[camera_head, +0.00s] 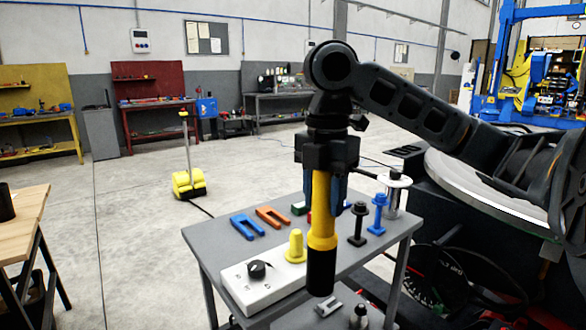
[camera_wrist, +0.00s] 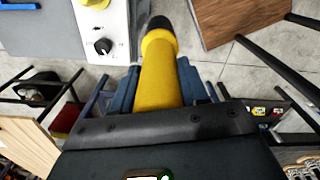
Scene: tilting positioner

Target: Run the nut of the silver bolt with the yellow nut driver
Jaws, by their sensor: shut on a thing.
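My gripper (camera_head: 326,178) is shut on the yellow nut driver (camera_head: 322,215), which hangs upright with its black socket end (camera_head: 321,272) down, in front of the grey table. In the wrist view the yellow nut driver (camera_wrist: 160,75) runs out between the blue fingers of my gripper (camera_wrist: 158,88). A black bolt-like piece (camera_head: 358,225) and a blue one (camera_head: 378,214) stand on the table to the right of the driver. I cannot make out the silver bolt for certain. A silver post with a white disc (camera_head: 394,180) stands behind the blue piece.
The grey table (camera_head: 215,245) holds a white box (camera_head: 250,290) with a black knob, a yellow peg (camera_head: 295,246), and blue (camera_head: 247,227) and orange (camera_head: 271,217) forked pieces. The positioner's tilted round plate (camera_head: 480,190) is at the right. A wooden table (camera_head: 22,212) stands at the left.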

